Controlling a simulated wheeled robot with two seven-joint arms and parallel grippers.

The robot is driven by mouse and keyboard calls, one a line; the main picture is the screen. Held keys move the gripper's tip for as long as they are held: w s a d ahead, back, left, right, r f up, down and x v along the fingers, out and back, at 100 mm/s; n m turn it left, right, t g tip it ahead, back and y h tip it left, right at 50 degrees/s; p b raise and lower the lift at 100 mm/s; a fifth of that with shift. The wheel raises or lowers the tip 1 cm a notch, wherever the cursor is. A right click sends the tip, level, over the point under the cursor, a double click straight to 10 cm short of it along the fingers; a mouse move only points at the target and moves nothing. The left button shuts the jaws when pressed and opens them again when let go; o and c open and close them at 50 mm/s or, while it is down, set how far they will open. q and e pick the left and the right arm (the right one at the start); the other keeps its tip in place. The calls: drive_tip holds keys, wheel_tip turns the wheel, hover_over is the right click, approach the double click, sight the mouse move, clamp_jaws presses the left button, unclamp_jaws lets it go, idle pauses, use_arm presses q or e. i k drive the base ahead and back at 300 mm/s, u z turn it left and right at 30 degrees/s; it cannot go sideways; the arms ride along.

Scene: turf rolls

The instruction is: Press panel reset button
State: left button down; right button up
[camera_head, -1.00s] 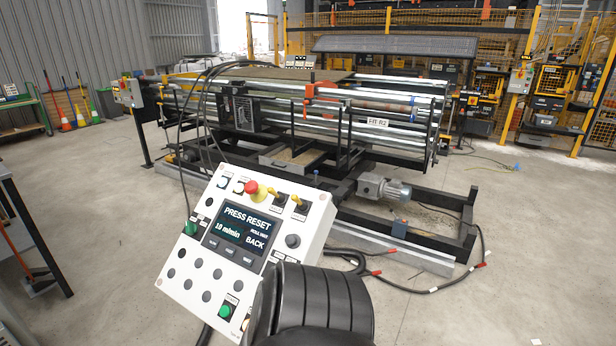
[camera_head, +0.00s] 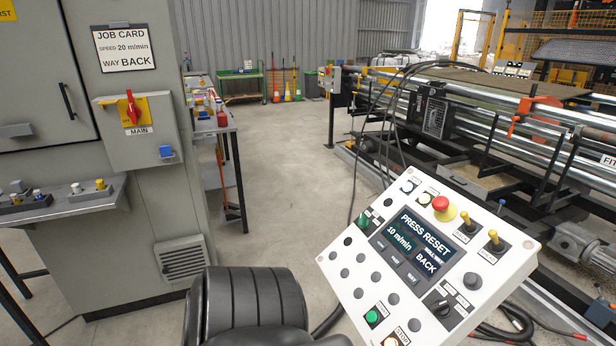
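The white control panel (camera_head: 335,262) stands tilted at the lower right. Its screen (camera_head: 411,244) reads PRESS RESET, 10 m/min and BACK. A red mushroom button (camera_head: 440,203) on a yellow disc sits at its top edge, with two small pale buttons (camera_head: 408,187) to its left. A green button (camera_head: 372,317) and a pale lit button (camera_head: 401,335) are at the bottom edge. Two yellow-tipped switches (camera_head: 466,221) and a black rotary knob (camera_head: 441,306) are on the right. The button labels are too small to tell which is reset. Neither gripper is in view.
A grey cabinet (camera_head: 150,215) at left carries a job card (camera_head: 123,48) reading 20 m/min, BACK, and a red main switch (camera_head: 131,108). The turf machine (camera_head: 470,130) stands behind the panel. Open floor lies between cabinet and machine.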

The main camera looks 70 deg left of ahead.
sight(407, 186)
drive_tip(key=u, duration=1.15)
